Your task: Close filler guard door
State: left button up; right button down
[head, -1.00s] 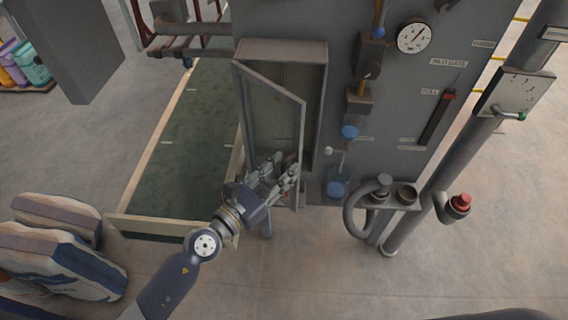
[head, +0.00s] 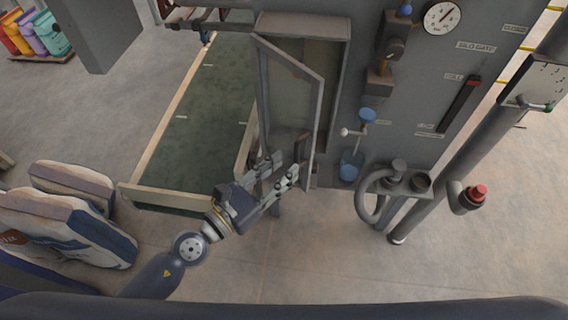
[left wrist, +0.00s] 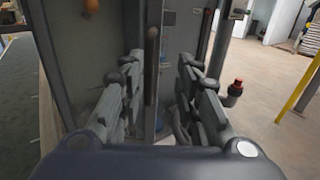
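The filler guard door (head: 291,98) is a grey framed panel with a see-through pane, standing ajar in front of the grey cabinet opening (head: 333,75). In the left wrist view the door's edge (left wrist: 152,75) runs upright between the fingers. My left gripper (head: 285,170) is at the lower part of the door, its fingers open and apart, one on each side of the door edge. I cannot tell whether a finger touches the door. My right gripper is not in view.
A green conveyor bed (head: 200,130) lies left of the door. Filled sacks (head: 65,225) lie at the lower left. The floor in front is clear.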

pick_arm(q)
jog(key=shift+s+a, duration=0.3)
jog(key=shift+s, duration=0.2)
jog(key=shift+s+a, duration=0.25)
jog(key=shift+s, duration=0.2)
